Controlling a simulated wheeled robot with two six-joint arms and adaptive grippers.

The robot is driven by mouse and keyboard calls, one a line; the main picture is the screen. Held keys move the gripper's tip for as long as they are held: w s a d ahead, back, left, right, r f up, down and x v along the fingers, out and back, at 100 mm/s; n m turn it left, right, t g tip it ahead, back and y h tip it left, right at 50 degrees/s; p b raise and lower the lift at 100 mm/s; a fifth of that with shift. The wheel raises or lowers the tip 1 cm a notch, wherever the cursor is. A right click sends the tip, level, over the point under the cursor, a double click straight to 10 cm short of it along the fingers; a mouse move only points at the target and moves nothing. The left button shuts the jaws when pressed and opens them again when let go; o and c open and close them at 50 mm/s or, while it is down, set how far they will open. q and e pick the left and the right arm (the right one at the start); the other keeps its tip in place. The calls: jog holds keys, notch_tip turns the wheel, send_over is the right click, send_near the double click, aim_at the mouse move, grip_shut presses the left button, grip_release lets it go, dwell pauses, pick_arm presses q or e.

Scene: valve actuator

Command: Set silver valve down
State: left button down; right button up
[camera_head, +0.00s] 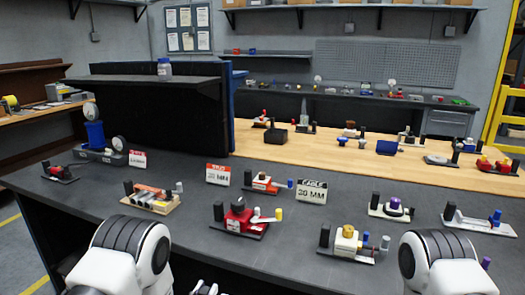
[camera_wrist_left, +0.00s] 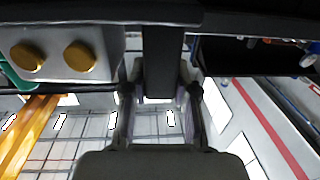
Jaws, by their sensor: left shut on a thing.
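The silver valve (camera_wrist_left: 65,52) shows in the left wrist view as a grey block with two brass round faces, beside a dark post (camera_wrist_left: 163,62) and under a dark plate along the top edge. My left gripper (camera_wrist_left: 162,85) has its fingers on both sides of the post and is shut on it. My right gripper is out of view.
Bare table shows left of the red valve.

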pick_arm(q)
jog(key=shift+s+a+f+n+y, duration=0.45)
jog(key=shift+s+f+n+y, duration=0.2)
jog(key=shift+y, duration=0.25)
jog(key=s+a+r+n+y, duration=0.1)
jog(key=s+a+r+y, duration=0.1)
jog(key=s+r, duration=0.3)
jog(key=shift+a+n+t+y, duration=0.3)
jog(key=shift+a+n+y, duration=0.1)
jog(key=shift+a, duration=0.2)
